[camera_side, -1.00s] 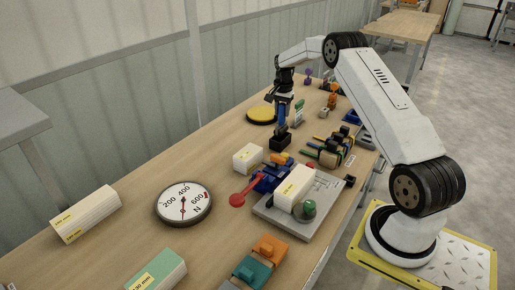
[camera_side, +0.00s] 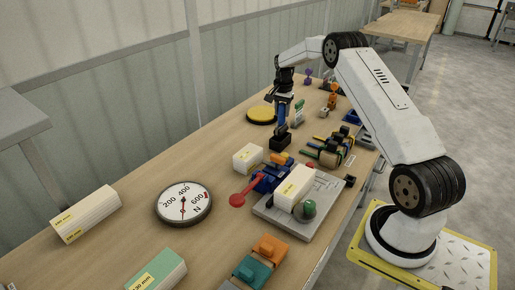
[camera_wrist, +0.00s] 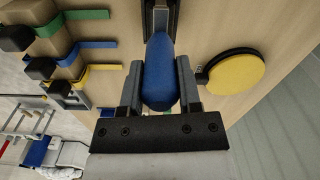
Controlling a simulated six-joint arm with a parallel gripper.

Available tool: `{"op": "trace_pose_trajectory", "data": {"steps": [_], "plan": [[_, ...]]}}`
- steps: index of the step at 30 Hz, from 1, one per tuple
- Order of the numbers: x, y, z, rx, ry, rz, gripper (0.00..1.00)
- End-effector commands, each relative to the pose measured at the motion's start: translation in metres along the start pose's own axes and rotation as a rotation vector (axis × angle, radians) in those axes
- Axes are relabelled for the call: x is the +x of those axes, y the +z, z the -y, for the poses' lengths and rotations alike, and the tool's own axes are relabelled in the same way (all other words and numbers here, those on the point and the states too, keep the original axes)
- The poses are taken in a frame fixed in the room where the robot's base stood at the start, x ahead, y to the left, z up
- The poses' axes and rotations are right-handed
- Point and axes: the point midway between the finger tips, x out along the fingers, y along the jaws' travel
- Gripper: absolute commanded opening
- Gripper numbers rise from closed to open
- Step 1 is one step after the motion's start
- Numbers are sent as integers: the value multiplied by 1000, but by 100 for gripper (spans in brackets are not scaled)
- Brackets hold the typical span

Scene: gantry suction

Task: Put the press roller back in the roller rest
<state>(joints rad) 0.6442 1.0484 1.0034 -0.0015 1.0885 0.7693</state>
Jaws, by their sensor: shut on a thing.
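My gripper (camera_wrist: 159,95) is shut on the blue handle of the press roller (camera_wrist: 160,70). In the side view, the blue handle (camera_side: 282,117) points down from my gripper (camera_side: 284,98), roughly upright. A black part (camera_side: 281,139) is at its lower end, close to the tabletop. I cannot tell whether this part is the roller head, the roller rest or both. In the wrist view, a dark channel-like part (camera_wrist: 160,18) shows beyond the handle, partly hidden by it. Whether the roller is seated or touching anything is unclear.
A yellow round pad (camera_side: 262,114) lies left of the handle. Clamps with coloured bars (camera_side: 331,146) stand to the right. A white block (camera_side: 248,157), a grey fixture plate (camera_side: 272,215) with a red-knobbed lever (camera_side: 237,200), and a force dial (camera_side: 184,203) are nearer the camera.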

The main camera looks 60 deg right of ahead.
Motion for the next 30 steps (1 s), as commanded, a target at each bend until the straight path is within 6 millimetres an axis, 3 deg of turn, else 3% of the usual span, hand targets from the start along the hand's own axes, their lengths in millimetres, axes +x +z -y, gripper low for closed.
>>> {"op": "trace_pose_trajectory", "data": {"steps": [30], "plan": [[9,0,0,0,-1,-1,0]]}}
